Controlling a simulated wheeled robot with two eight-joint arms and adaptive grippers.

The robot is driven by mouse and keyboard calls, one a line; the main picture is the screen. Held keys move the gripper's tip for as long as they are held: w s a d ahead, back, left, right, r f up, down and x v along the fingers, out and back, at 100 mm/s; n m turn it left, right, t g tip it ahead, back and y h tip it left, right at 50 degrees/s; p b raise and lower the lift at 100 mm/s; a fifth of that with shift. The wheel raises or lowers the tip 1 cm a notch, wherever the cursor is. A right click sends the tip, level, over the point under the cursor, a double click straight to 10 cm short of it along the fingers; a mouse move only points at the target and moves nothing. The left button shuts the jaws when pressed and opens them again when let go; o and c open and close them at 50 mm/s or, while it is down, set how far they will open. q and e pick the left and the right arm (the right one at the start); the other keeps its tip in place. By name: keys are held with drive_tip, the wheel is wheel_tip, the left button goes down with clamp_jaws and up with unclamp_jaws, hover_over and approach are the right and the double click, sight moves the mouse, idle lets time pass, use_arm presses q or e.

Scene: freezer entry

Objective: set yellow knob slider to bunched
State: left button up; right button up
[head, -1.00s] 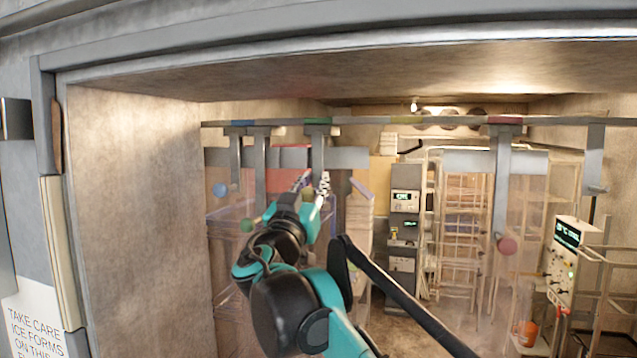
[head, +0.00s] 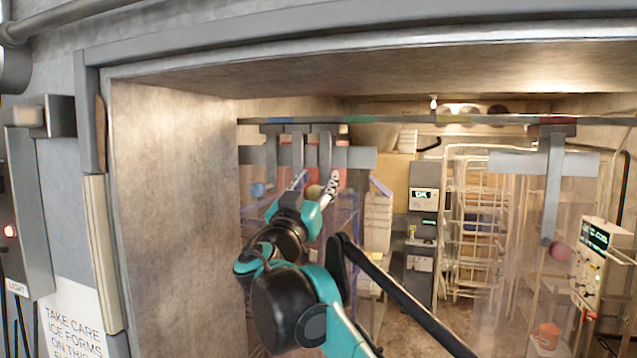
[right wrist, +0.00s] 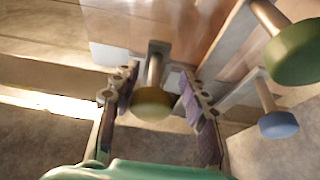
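The yellow knob (head: 314,191) hangs on its grey slider arm (head: 325,150) under the overhead rail (head: 410,120). In the right wrist view the yellow knob (right wrist: 153,104) sits between the two fingers of my right gripper (right wrist: 158,90). The fingers stand apart on either side of it; the left finger looks very close, contact unclear. The slider is near two others at the rail's left end, left of the rail's green mark (head: 360,119). The blue knob (head: 257,190) hangs farther left. The green knob (right wrist: 296,52) shows in the right wrist view. My left gripper is out of view.
The red knob (head: 560,251) hangs on a separate slider at the right. The doorway wall (head: 170,200) stands left of the sliders. Wire racks (head: 475,220) and a control box (head: 597,260) stand inside. The rail between yellow and red sliders is clear.

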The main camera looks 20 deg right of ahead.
drive_tip(key=v, duration=1.2)
drive_tip(key=s+d+f+n+g+y+b, duration=0.15)
drive_tip(key=d+f+g+b, duration=0.35)
drive_tip(key=f, duration=1)
drive_tip(key=s+d+f+g+y+b, duration=0.1)
drive_tip(key=s+d+f+b, duration=0.45)
drive_tip(key=f, duration=0.85)
drive_tip(key=d+f+n+g+y+b, duration=0.1)
drive_tip(key=d+f+g+b, duration=0.15)
drive_tip(key=f+b, duration=0.9)
drive_tip(key=s+a+f+n+g+y+b, duration=0.1)
drive_tip(key=s+a+f+y+b, duration=0.1)
drive_tip(key=f, duration=1.4)
drive_tip(key=s+a+f+n+g+y+b, duration=0.1)
drive_tip(key=s+f+y+b, duration=0.3)
drive_tip(key=f, duration=1.2)
drive_tip(key=s+a+f+n+g+y+b, duration=0.1)
drive_tip(key=s+f+b, duration=0.6)
drive_tip(key=f, duration=0.9)
drive_tip(key=a+n+y+b, duration=0.1)
drive_tip(key=a+y+b, duration=0.1)
drive_tip(key=b, duration=0.1)
drive_tip(key=shift+a, duration=0.25)
drive_tip(key=shift+f, duration=0.15)
